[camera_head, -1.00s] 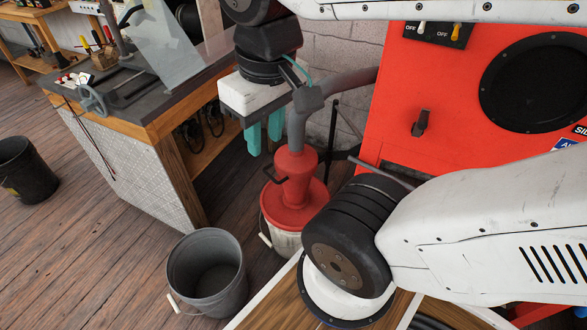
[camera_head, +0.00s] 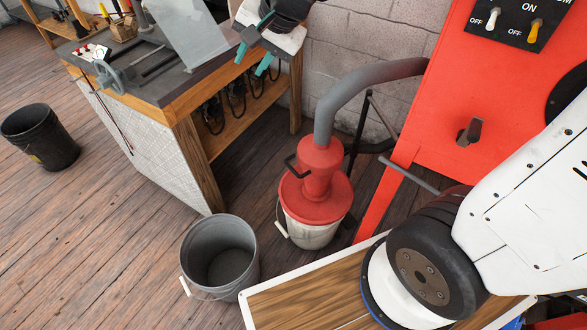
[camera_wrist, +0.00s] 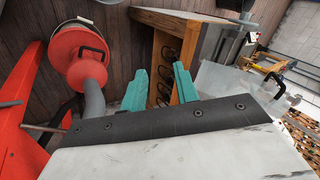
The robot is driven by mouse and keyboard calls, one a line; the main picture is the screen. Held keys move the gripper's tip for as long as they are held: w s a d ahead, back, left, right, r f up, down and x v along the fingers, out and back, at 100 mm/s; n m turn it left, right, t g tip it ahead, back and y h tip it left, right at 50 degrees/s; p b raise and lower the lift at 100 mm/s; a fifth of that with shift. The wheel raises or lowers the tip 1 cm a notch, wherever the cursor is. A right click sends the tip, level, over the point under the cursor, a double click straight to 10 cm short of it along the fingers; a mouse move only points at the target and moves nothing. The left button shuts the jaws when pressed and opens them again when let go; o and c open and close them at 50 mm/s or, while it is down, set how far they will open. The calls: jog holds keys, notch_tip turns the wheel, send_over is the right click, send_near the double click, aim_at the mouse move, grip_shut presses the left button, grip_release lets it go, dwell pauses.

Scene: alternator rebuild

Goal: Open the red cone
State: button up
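The red cone (camera_head: 320,160) stands upright on a round red lid (camera_head: 322,200) over a white bucket (camera_head: 308,234). A dark handle (camera_head: 291,172) sticks out on its left side, and a grey hose (camera_head: 350,85) joins its top. The lid rests on the bucket. The cone also shows at upper left in the wrist view (camera_wrist: 88,68), with its dark handle (camera_wrist: 93,53). My gripper (camera_head: 252,58) is above and left of the cone in the head view, apart from it. Its teal fingers in the wrist view (camera_wrist: 160,70) are spread and empty.
A red cabinet (camera_head: 430,110) with switches stands right of the cone. A workbench (camera_head: 180,110) is at left. A grey bucket (camera_head: 222,255) and a black bucket (camera_head: 40,135) stand on the floor. A wood-topped surface (camera_head: 310,295) lies in front.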

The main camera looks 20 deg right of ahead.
jog(key=w+a+f+m+t+h, duration=0.1)
jog(key=w+a+f+m, duration=0.25)
jog(key=w+f, duration=0.35)
jog(key=w+a+f+m+t+h, duration=0.1)
jog(key=w+a+f+m+t, duration=0.1)
jog(key=w+f+m, duration=0.45)
jog(key=m+g+h, duration=0.5)
jog(key=m+h, duration=1.2)
send_near(292, 168)
jog(key=d+f, duration=0.2)
jog(key=x, duration=0.7)
jog(key=shift+w+d+r, duration=0.3)
jog(key=shift+d, duration=0.1)
